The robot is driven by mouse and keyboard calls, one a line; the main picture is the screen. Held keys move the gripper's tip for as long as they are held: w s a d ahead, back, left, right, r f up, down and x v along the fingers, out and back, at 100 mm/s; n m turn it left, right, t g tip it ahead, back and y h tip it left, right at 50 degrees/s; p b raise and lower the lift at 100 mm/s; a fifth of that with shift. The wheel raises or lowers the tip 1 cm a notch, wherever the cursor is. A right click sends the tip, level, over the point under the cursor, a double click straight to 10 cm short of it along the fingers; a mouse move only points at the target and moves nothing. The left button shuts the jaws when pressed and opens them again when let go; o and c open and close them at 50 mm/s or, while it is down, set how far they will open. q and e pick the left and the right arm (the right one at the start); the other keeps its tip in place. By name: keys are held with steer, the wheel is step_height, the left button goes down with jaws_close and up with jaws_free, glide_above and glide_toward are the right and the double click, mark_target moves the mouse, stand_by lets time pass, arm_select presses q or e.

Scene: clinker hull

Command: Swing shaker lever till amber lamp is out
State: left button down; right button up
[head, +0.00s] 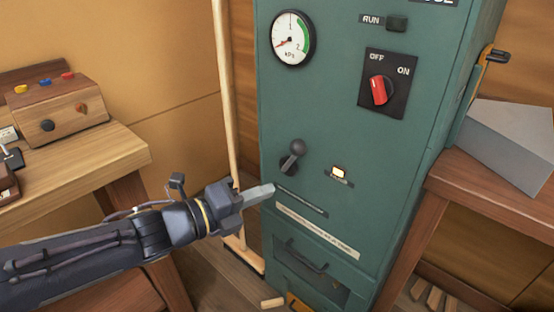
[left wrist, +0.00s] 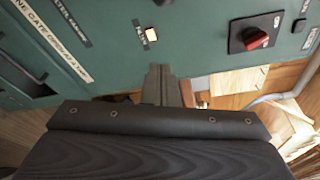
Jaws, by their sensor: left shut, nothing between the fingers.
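The shaker lever (head: 296,152) is a short grey lever with a round knob on the front of the green cabinet (head: 325,120). Its knob tilts up and slightly right of its dark pivot. The amber lamp (head: 339,173) glows pale yellow to the lever's right, and it also glows in the left wrist view (left wrist: 151,35). My left gripper (head: 268,190) is shut and empty, below and left of the lever, apart from it. Its shut fingers (left wrist: 160,72) point at the cabinet front in the left wrist view. My right gripper is not in view.
Above the lever are a round gauge (head: 293,38), a red OFF/ON switch (head: 380,90) and a dark RUN lamp (head: 397,24). A handle (head: 301,258) is below. A pale pole (head: 227,90) stands left of the cabinet. Wooden benches flank it, the right one bearing a grey block (head: 505,140).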

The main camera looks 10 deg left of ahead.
arm_select(q)
steer(key=w+d+b, duration=0.1)
steer(key=w+d, duration=0.4)
steer(key=w, duration=0.5)
steer(key=shift+d+r+b, duration=0.2)
steer(key=shift+d+b, duration=0.15)
steer(key=shift+b, duration=0.05)
steer(key=shift+r, duration=0.1)
